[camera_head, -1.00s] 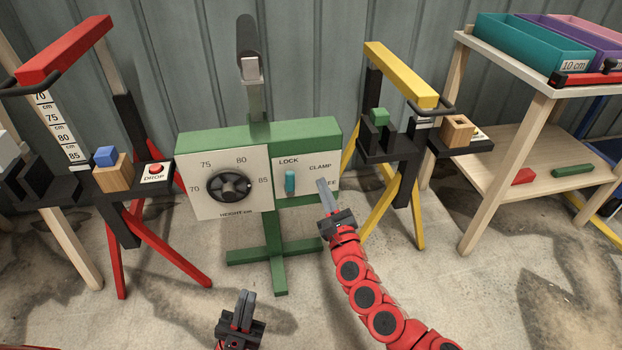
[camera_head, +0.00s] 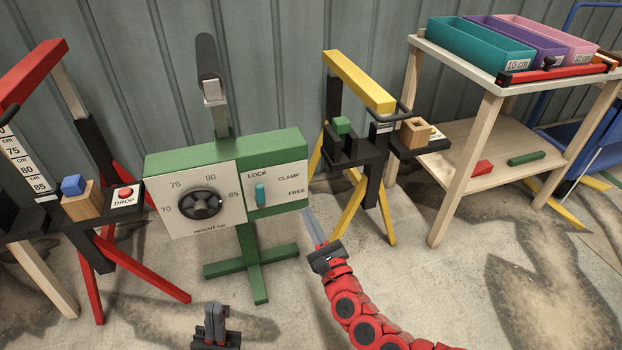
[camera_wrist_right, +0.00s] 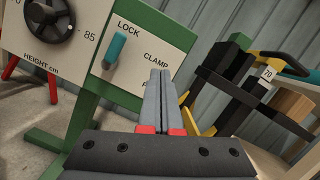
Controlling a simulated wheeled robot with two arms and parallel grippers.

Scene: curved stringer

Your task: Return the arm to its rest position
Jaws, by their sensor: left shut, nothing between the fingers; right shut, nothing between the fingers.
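My right gripper (camera_head: 315,228) is shut and empty, in front of the lower right corner of the green stand's panel (camera_head: 272,218). In the right wrist view its fingers (camera_wrist_right: 161,100) are pressed together, with the teal lever (camera_wrist_right: 115,50) to their left. My left gripper (camera_head: 215,318) is shut and empty, low at the bottom of the head view, in front of the green stand's foot.
A black dial (camera_head: 200,203) sits on the panel. A red trestle (camera_head: 95,150) with a DROP button (camera_head: 125,192) stands left. A yellow trestle (camera_head: 360,82) and a wooden shelf (camera_head: 490,158) with coloured trays (camera_head: 482,50) stand right. The floor at lower right is clear.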

